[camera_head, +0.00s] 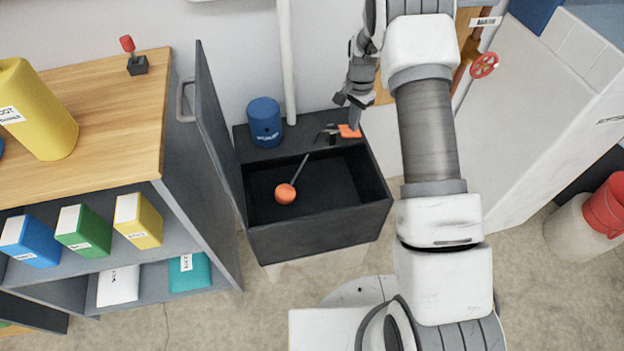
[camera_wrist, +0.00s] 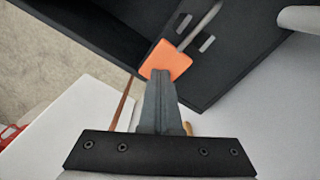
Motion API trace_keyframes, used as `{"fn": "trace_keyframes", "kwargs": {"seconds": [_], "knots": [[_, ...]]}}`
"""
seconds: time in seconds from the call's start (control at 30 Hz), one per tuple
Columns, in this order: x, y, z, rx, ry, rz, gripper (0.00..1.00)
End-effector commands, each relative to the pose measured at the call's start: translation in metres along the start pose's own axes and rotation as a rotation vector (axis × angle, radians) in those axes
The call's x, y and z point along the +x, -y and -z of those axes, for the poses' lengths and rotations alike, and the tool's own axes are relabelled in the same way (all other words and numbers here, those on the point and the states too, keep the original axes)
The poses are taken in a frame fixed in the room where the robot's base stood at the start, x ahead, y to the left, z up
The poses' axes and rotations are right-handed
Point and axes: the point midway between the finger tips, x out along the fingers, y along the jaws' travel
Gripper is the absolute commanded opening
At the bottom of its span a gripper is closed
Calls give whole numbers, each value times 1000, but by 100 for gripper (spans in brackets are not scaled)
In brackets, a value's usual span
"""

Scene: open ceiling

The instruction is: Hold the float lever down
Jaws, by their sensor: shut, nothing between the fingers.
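The orange lever paddle (camera_head: 350,131) is at the right of the dark tank's (camera_head: 318,226) back ledge. In the wrist view the paddle (camera_wrist: 170,58) lies just beyond my fingertips, with a grey rod running from it. A thin rod in the tank ends in an orange float ball (camera_head: 285,193), which hangs at the left inside the basin. My gripper (camera_head: 355,125) is above the paddle, fingers pointing down. In the wrist view my gripper (camera_wrist: 160,74) is shut and empty, its tips overlapping the paddle's near edge. I cannot tell whether they touch it.
A blue canister (camera_head: 264,121) stands on the tank's back ledge, left of a white vertical pipe (camera_head: 287,60).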

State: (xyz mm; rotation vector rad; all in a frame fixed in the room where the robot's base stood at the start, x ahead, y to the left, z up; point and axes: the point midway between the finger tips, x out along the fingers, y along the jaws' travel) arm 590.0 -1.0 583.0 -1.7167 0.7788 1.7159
Motion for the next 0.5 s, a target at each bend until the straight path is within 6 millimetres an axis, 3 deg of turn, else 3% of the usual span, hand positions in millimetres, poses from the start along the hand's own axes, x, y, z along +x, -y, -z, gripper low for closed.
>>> {"fn": "trace_keyframes", "kwargs": {"seconds": [0.5], "knots": [[-56,0,-1,-1,1,0,0]]}}
